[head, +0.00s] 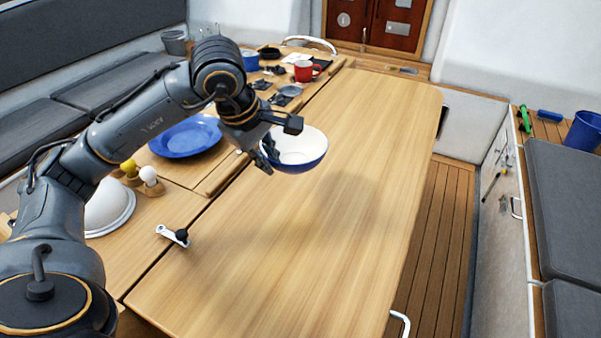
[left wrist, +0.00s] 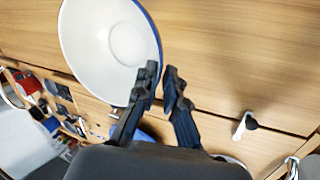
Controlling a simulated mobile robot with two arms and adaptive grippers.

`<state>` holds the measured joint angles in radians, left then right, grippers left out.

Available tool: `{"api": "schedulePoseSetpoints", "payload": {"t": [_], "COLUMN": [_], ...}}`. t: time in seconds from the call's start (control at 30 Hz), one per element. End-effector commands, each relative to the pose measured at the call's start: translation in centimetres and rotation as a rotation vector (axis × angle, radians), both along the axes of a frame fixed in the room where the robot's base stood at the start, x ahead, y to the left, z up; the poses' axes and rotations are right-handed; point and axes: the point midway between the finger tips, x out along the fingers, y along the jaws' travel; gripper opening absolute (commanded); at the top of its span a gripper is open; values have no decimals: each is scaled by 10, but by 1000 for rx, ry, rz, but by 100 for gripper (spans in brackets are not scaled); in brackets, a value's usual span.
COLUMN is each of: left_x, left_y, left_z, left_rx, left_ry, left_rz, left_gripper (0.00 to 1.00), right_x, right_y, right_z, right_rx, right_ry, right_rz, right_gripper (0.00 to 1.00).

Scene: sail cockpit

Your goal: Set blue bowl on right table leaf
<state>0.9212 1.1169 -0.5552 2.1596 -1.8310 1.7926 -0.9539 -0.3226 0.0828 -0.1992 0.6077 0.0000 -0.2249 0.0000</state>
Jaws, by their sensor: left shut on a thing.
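The blue bowl (head: 308,162), white inside and blue outside, is over the right table leaf (head: 330,250), near its left edge. My left gripper (head: 267,153) is shut on the bowl's rim at the bowl's left side. In the left wrist view the bowl (left wrist: 95,45) shows its white inside, with its rim at the fingertips (left wrist: 161,80). The bowl looks held above the wood, but the exact gap cannot be told. My right gripper is not in view.
The right leaf is otherwise bare. Left of it are a blue plate (head: 187,137), egg cups (head: 148,177), a white dome-shaped thing (head: 108,208), a white latch with a black knob (head: 172,235) and a red mug (head: 306,70). The wooden floor (head: 437,240) lies to the right.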

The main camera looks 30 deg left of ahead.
Motion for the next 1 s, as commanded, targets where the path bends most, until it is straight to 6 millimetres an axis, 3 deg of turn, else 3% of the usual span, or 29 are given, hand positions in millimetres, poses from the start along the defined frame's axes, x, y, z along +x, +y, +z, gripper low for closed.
{"api": "schedulePoseSetpoints", "payload": {"t": [0.03, 0.13, 0.33, 0.73, 1.0], "left_x": [9, 21, 37, 45, 46], "left_y": [-9, -17, -26, -32, -32], "left_z": [-2, -25, -48, -88, -93], "left_rx": [-4, -2, 0, 1, 1], "left_ry": [3, 4, 0, 2, -2], "left_rz": [-4, -2, 1, 1, 0], "left_gripper": [0, 0, 0, 0, 0], "right_x": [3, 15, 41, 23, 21], "right_y": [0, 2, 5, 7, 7], "right_z": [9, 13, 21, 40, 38], "right_rx": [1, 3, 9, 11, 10], "right_ry": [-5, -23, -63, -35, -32], "right_rz": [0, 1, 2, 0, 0], "right_gripper": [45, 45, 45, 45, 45]}}
